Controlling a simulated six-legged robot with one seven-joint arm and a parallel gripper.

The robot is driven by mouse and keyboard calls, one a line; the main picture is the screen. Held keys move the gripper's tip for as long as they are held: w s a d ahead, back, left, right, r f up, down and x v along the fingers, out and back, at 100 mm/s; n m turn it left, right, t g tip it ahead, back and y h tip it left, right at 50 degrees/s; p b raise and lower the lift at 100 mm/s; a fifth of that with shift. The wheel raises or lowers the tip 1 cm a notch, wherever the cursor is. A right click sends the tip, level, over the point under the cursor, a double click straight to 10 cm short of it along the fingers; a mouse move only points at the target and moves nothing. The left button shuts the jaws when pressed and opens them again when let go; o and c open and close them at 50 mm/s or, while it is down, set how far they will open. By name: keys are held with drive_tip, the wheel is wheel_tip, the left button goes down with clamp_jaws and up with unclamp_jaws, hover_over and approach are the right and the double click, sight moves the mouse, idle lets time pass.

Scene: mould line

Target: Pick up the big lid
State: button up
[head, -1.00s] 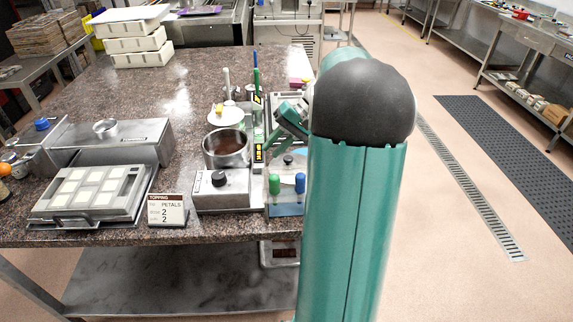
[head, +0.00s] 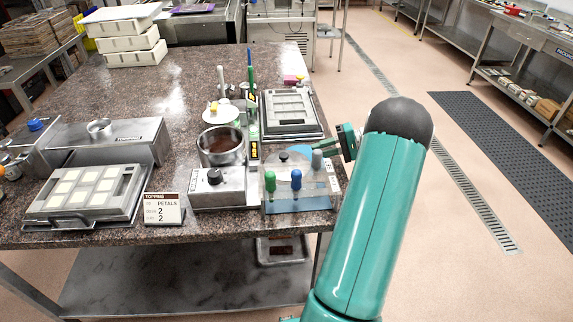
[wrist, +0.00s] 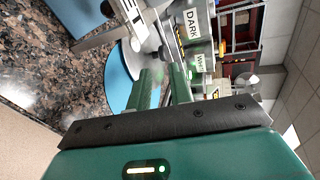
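A pale blue disc with a black knob (head: 283,156), which looks like the big lid, lies at the rear of the clear stand at the table's right edge. I cannot tell its size for sure. A blue round edge (wrist: 118,88) shows beside the fingers in the wrist view. My gripper (head: 312,148) reaches in from the right, close to the blue disc. In the wrist view its green fingers (wrist: 165,88) are apart; nothing is clearly held between them.
A steel pot of brown liquid (head: 222,148) stands left of the stand. Green, blue and grey knobbed tools (head: 296,180) stand upright at the stand's front. A grey mould tray (head: 290,110) lies behind.

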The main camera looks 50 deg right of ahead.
sight(287, 158)
drive_tip(key=x, duration=0.8)
drive_tip(key=shift+w+a, duration=0.1)
drive_tip(key=shift+w, duration=0.4)
clamp_jaws()
